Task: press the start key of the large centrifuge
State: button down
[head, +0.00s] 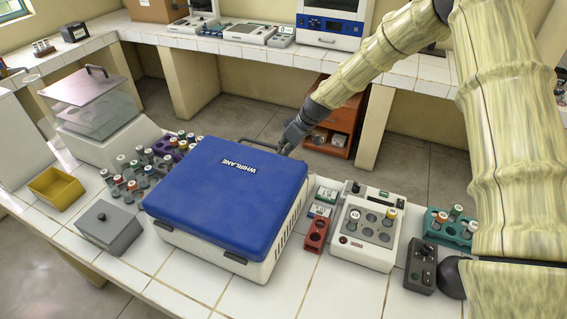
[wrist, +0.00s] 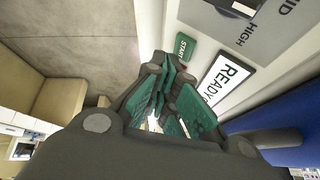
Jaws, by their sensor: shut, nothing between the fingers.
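The large centrifuge (head: 228,195) has a shut blue lid marked WHIRLANE and a white body, and stands on the tiled bench in the head view. My gripper (head: 288,143) is at its far right corner, beside the lid's rear handle bar. In the wrist view, the green START key (wrist: 184,47) sits on the centrifuge's pale panel beside a display reading READY (wrist: 226,82). My gripper (wrist: 163,68) shows there with its green-padded fingers shut and empty, tips just short of the key in the picture. I cannot tell whether they touch it. The head view hides the panel.
A dial panel (wrist: 243,38) marked HIGH lies above the display. In the head view, a small white device (head: 364,253) and a red rack (head: 316,234) stand right of the centrifuge, racks of capped tubes (head: 130,184) left. Open floor (head: 250,112) lies behind the bench.

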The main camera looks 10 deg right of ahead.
jog(key=shift+s+a+f, duration=0.1)
jog(key=shift+f, duration=0.1)
jog(key=shift+s+a+f+b, duration=0.1)
jog(key=shift+f+b, duration=0.05)
jog(key=shift+b, duration=0.15)
